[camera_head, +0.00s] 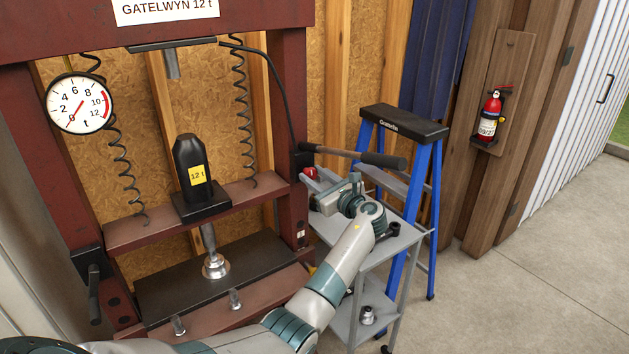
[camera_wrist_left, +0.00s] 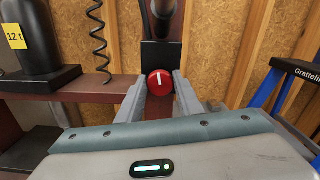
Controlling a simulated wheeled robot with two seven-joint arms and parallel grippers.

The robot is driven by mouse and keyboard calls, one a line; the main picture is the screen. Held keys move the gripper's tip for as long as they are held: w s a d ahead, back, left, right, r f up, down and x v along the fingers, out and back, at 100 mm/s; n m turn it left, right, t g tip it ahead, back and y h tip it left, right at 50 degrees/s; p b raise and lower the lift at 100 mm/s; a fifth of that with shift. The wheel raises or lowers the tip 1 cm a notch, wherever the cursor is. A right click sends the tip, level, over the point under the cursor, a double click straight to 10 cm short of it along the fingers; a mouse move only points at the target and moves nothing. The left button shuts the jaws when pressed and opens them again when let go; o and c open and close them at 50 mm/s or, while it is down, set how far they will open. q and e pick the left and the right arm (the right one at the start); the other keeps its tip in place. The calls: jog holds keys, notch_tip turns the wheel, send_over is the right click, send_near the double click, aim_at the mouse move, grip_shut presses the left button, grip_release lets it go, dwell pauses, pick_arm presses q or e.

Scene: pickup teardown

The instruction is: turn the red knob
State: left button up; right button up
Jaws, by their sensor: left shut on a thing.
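The red knob (camera_head: 310,172) sits on the dark block at the right post of the red press, below the pump handle. In the left wrist view the red knob (camera_wrist_left: 160,82) faces me, with a white mark standing almost upright. My left gripper (camera_head: 312,184) reaches it from the right in the head view. Its two fingers (camera_wrist_left: 159,93) stand on either side of the knob and are shut on it. The knob's far side is hidden. My right gripper is in neither view.
The press carries a gauge (camera_head: 79,103) and a black 12 t jack (camera_head: 194,170). A pump handle (camera_head: 356,156) sticks out right, above my left wrist. A grey cart (camera_head: 392,243) and a blue stepladder (camera_head: 436,200) stand close right. The concrete floor farther right is clear.

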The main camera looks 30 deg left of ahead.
pick_arm(q)
jog(key=shift+f+n+b, duration=0.2)
jog(key=shift+n+b, duration=0.55)
jog(key=shift+n, duration=0.05)
jog(key=n+b, duration=0.8)
jog(key=b, duration=0.1)
jog(key=shift+s+f+n+b, duration=0.1)
jog(key=shift+f+n+b, duration=0.1)
jog(key=shift+n+b, duration=0.45)
jog(key=shift+n, duration=0.05)
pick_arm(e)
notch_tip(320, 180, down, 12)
pick_arm(q)
jog(key=n+b, duration=0.2)
jog(key=shift+r+n+b, duration=0.15)
jog(key=shift+n+b, duration=0.25)
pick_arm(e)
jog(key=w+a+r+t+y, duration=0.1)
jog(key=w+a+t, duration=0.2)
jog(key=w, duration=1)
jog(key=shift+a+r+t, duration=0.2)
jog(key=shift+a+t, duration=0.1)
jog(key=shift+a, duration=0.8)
pick_arm(q)
jog(key=o, duration=1)
